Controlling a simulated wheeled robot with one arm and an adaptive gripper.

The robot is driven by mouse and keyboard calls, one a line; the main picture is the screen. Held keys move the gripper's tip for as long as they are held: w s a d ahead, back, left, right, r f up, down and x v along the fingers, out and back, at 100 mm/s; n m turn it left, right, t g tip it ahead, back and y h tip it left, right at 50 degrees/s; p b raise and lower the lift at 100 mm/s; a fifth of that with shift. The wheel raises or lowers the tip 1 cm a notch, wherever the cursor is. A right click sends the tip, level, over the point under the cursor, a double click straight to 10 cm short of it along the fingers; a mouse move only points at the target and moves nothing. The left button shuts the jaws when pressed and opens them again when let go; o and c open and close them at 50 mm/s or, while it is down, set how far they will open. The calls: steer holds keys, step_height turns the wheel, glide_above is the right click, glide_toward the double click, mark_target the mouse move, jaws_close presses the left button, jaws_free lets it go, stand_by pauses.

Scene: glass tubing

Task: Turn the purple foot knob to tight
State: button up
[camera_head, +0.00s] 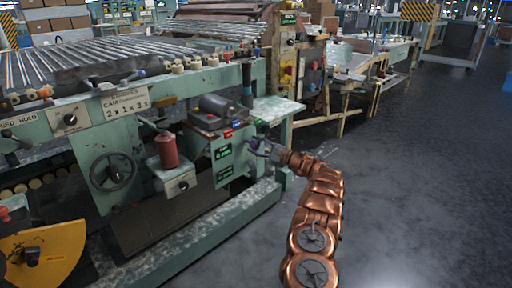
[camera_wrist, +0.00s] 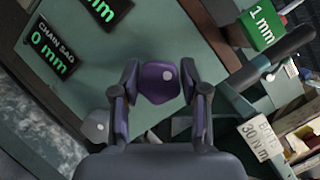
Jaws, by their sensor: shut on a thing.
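The purple foot knob (camera_wrist: 158,82) sits between the two fingers of my gripper (camera_wrist: 157,98) in the wrist view. It has a light round spot on its face, and a finger pad lies against each side of it. My gripper is shut on the knob. In the head view, my copper arm reaches from the lower right to the machine's green end panel, where my gripper (camera_head: 262,147) meets a small purple patch of the knob (camera_head: 254,143). The knob's far side is hidden.
A black display reading "CHAIN SAG 0 mm" (camera_wrist: 50,54) is at the left of the wrist view. A green "1 mm" block (camera_wrist: 262,25), a dark bar (camera_wrist: 272,57) and a "30 N m" tag (camera_wrist: 256,138) are at the right. Open floor (camera_head: 420,180) lies right of my arm.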

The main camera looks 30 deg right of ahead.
steer(key=shift+m+t, duration=0.3)
steer(key=shift+m, duration=0.5)
steer(key=o, duration=1.1)
steer(key=shift+o, duration=0.2)
steer(key=v, duration=1.2)
steer(key=shift+a, duration=0.1)
